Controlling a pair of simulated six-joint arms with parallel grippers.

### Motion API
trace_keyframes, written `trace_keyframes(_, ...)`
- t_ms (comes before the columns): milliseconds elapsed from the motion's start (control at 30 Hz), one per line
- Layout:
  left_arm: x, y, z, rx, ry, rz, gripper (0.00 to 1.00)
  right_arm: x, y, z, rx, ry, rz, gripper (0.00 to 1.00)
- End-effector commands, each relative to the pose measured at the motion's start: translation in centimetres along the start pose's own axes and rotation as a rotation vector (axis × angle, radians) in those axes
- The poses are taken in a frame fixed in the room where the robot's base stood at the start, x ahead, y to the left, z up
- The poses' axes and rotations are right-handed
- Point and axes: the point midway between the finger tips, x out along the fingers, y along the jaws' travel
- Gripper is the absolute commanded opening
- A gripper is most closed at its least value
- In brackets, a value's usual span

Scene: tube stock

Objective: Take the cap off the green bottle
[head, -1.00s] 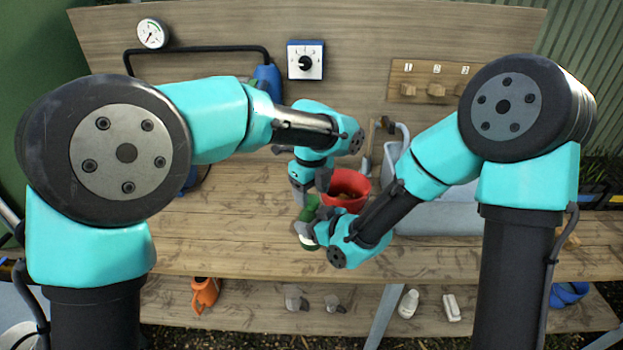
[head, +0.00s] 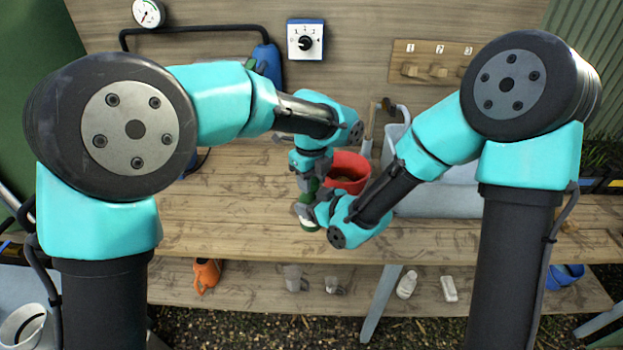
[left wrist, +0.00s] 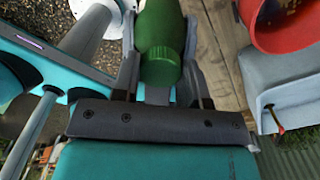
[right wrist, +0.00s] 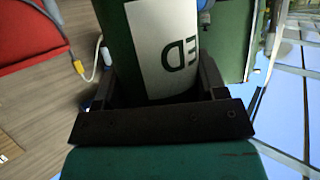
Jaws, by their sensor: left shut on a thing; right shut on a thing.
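The green bottle (head: 309,223) stands over the front part of the bench, partly hidden by my grippers. In the right wrist view its green body with a white label (right wrist: 165,45) fills the space between the fingers. My right gripper (head: 322,209) is shut on the bottle's body from the side. My left gripper (head: 307,184) is above, pointing down, shut on the green cap. In the left wrist view the ribbed cap (left wrist: 161,66) sits between the fingers, in line with the bottle's shoulder. I cannot tell whether the bottle's base touches the bench.
A red pot (head: 345,188) stands just behind and right of the bottle, close to both grippers. A grey trough (head: 440,198) is further right. The wooden bench (head: 220,225) is clear to the left. An orange can (head: 206,275) and small items stand on the lower shelf.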

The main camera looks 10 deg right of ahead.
Motion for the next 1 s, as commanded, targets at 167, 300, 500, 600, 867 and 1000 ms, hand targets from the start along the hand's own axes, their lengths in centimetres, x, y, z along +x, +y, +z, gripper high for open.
trace_keyframes(167,0.0,0.0,0.0,0.000,0.000,0.000,0.50,0.0,0.0,-0.1,0.000,0.001,0.000,0.00)
trace_keyframes(300,0.0,0.0,0.0,0.000,0.000,0.000,0.64,0.0,0.0,-0.1,0.000,0.001,0.000,0.00)
trace_keyframes(500,0.0,0.0,0.0,0.000,0.000,0.000,0.65,0.0,0.0,-0.1,0.000,0.001,0.000,0.00)
trace_keyframes(600,-0.2,0.0,0.0,0.000,0.000,-0.001,0.65,0.0,0.0,-0.1,0.000,0.001,0.000,0.00)
trace_keyframes(867,-2.8,0.0,0.0,0.000,0.000,-0.003,0.65,0.0,0.0,-0.1,0.000,0.001,0.000,0.00)
trace_keyframes(1000,-4.2,-0.1,0.0,0.001,-0.001,-0.002,0.65,0.0,0.0,-0.1,0.000,0.001,0.000,0.00)
